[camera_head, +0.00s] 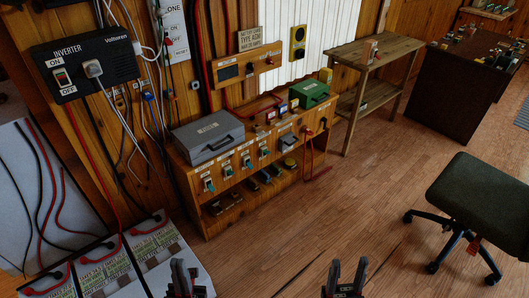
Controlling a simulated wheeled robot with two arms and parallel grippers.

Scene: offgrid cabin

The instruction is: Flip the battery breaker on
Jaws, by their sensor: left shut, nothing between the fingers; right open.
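A row of several breakers with teal levers (228,170) is on the front of a low wooden bench (235,209) against the wall. The small labels above them are too small to read, so I cannot tell which is the battery breaker or how each lever is set. My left gripper (184,279) is at the bottom of the view, shut and empty, well in front of the bench. My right gripper (345,278) is at the bottom centre, open and empty over the floor. Both are apart from the breakers.
A black inverter (108,66) with an ON/OFF switch hangs on the left wall, above labelled batteries (105,273) with red and black cables. A grey case (207,136) and a green box (309,93) sit on the bench. An office chair (479,198) stands right; the middle floor is clear.

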